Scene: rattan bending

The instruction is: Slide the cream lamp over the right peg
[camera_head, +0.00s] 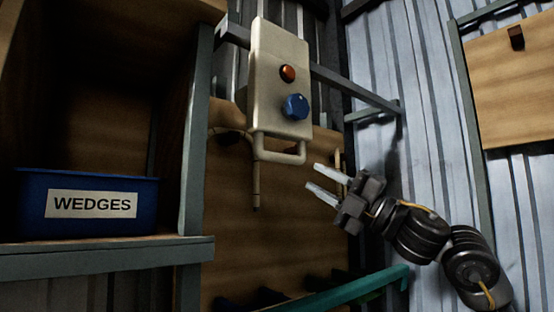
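No object in the head view is clearly a lamp. A thin pale rod (256,188) points down below the box's left side. I cannot make out the right peg. My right gripper (312,176) is open and empty, its two fingers pointing left, just below and right of the handle, apart from it in the picture. My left gripper is not in view.
A blue bin (30,213) labelled WEDGES stands on a shelf (105,258) at left, beside a grey post (196,140). A wooden panel (225,215) stands behind the box. A green rail (345,292) crosses below my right gripper. A wooden board (515,90) is at upper right.

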